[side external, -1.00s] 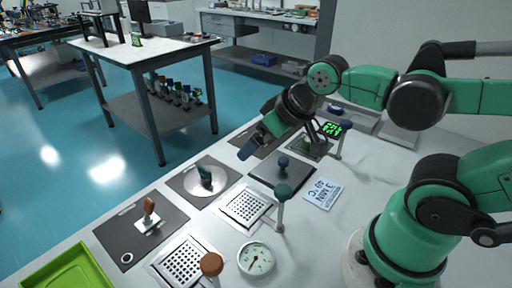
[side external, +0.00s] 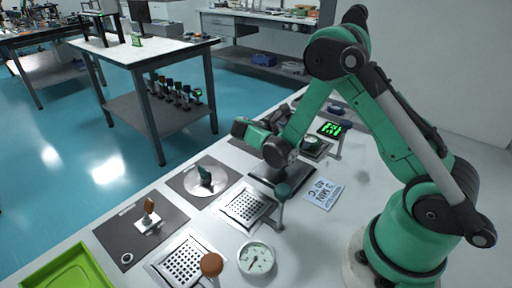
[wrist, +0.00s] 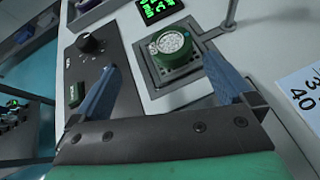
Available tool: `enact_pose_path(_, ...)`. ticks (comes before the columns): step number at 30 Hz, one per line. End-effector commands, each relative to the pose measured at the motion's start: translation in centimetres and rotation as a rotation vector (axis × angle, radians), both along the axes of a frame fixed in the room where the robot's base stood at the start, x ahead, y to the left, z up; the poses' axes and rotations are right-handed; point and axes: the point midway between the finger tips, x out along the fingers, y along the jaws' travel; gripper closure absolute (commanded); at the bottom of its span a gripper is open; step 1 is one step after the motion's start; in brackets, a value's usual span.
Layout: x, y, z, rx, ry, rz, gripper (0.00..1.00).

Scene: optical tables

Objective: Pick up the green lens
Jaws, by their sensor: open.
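In the wrist view, a short round green piece with a pale, speckled top (wrist: 172,47) sits on a square grey plate (wrist: 150,75). It also shows in the side view (side external: 312,144). I cannot tell for sure whether it is the green lens. The side view also has a green round head on a post (side external: 283,190) and an upright green piece on a round metal disc (side external: 205,174). My gripper (wrist: 160,62) is open and empty. Its blue fingers reach either side of the near edge of the speckled green piece, apparently above the table.
A dark panel with a knob (wrist: 90,43) lies left of the plate. A green-lit display (side external: 331,129) stands behind. A printed card (side external: 321,193), a gauge (side external: 256,258), perforated plates and a green tray (side external: 60,278) share the table. A thin post rises beside the plate.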

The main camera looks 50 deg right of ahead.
Motion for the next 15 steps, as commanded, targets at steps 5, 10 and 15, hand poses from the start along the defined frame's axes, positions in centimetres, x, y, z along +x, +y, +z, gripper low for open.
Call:
enact_pose_path(5, -0.9, -0.6, -1.3, -0.054, 0.118, -0.01, 0.0)
enact_pose_path(10, -1.4, -1.8, -1.9, -0.061, 0.139, -0.015, 0.0)
enact_pose_path(15, -2.1, -4.0, -2.9, -0.06, 0.136, -0.017, 0.0)
